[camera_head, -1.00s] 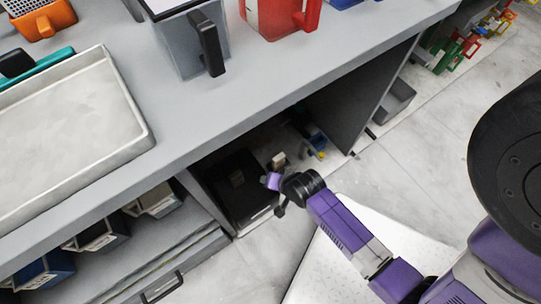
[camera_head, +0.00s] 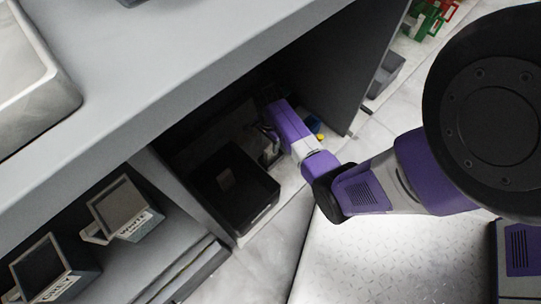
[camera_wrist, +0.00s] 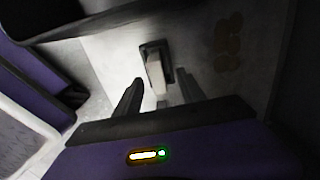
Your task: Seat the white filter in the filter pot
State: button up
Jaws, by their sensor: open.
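My gripper (camera_wrist: 158,88) reaches into the open space under the counter; its two fingers are apart in the wrist view. A small pale block with a dark top edge (camera_wrist: 156,72) stands between and just beyond the fingertips, not visibly gripped. I cannot tell whether it is the white filter. In the head view my gripper (camera_head: 268,130) is in shadow and its fingertips are hard to make out. I cannot identify the filter pot for certain; a grey pot labelled WHITE (camera_head: 139,227) stands on the shelf at left.
A black open bin (camera_head: 262,210) with a small object inside lies left of my gripper. A dark cabinet panel (camera_head: 345,70) stands to its right, and the counter (camera_head: 160,75) overhangs. A pot labelled GREY (camera_head: 58,286) sits at lower left. The compartment floor (camera_wrist: 110,60) around the block looks mostly clear.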

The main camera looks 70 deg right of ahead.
aim_at(271, 148)
jog(key=f+b, duration=0.1)
jog(key=f, duration=0.1)
jog(key=f+b, duration=0.2)
jog(key=shift+s, duration=0.4)
jog(key=shift+f+b, duration=0.45)
jog(key=shift+f, duration=0.05)
grip_shut()
